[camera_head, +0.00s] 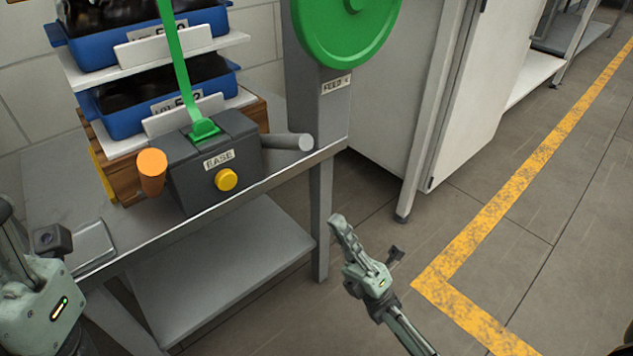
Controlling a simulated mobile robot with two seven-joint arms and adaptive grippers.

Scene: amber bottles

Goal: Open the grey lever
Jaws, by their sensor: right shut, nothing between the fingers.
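A grey lever (288,142), a short rounded bar, sticks out to the right from a dark grey box (196,190) labelled EASE on the metal bench. The box also bears a green lever (182,75) standing up from its top, an orange lever (152,171) at its left and a yellow knob (227,179) on its front. My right gripper (337,219) is shut and empty, right of the bench and lower in the picture than the grey lever, apart from it. My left gripper (48,262) shows partly at the left edge; its fingers are not clear.
Blue bins (112,117) of dark bottles sit on a rack behind the box. A lower shelf (228,262) juts out below. The floor at right is open, with a yellow line (512,197).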

